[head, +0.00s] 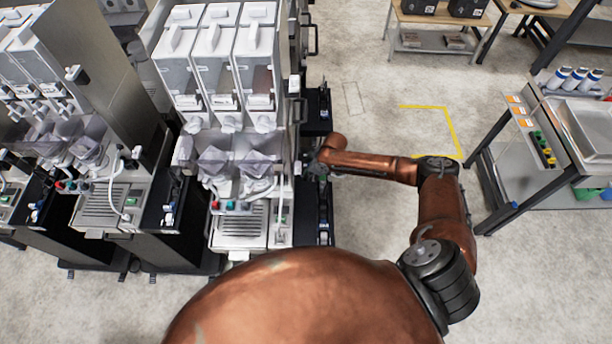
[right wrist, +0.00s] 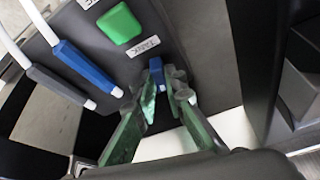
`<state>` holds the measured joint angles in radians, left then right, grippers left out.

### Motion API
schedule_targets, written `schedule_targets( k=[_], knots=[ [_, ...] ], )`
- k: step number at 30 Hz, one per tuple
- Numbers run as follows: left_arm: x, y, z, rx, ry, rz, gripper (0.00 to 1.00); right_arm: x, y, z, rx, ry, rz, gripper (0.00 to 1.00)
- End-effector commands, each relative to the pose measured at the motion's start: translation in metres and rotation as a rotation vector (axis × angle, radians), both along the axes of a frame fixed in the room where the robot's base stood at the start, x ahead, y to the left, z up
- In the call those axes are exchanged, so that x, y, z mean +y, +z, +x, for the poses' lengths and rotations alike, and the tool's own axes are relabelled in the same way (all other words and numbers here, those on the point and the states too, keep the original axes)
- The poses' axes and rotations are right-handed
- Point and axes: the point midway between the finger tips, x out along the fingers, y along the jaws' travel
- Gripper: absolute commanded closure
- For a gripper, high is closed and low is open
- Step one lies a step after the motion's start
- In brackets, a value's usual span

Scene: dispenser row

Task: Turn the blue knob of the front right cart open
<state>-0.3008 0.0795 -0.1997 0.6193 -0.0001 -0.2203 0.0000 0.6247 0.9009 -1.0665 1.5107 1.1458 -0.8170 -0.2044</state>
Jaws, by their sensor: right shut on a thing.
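The front right cart (head: 235,232) stands at the centre of the head view, with a dispenser on it. My right arm reaches to its right side, where my right gripper (head: 316,167) is small and partly hidden by the arm. In the right wrist view, the fingers of my right gripper (right wrist: 163,92) are shut on the small blue knob (right wrist: 155,65), just below a white "TANK" label (right wrist: 144,47). The knob's lower part is hidden between the fingertips. The knob cannot be made out in the head view. My left gripper is not in view.
A green button (right wrist: 119,23) and a blue-sleeved hose (right wrist: 86,65) are close beside the knob in the right wrist view. Another dispenser cart (head: 105,220) stands to the left. A metal workbench (head: 540,165) stands at right, with open floor between.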

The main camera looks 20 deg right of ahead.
Motion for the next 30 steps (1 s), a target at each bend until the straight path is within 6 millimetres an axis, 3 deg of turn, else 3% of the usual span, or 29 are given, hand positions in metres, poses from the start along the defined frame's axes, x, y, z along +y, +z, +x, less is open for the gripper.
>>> schedule_targets(
  k=[8, 18, 29, 30],
  knots=[
    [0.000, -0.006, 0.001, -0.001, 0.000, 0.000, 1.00, -0.001, -0.001, 0.001, 0.000, 0.037, -0.002, 1.00],
    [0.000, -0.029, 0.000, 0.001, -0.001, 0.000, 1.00, -0.002, -0.002, 0.002, -0.001, 0.246, -0.002, 1.00],
    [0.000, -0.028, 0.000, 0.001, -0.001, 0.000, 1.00, -0.001, 0.001, 0.002, -0.001, 0.267, -0.001, 1.00],
    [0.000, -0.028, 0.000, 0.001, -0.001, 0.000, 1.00, -0.001, 0.001, 0.002, -0.001, 0.267, -0.001, 0.87]
  ],
)
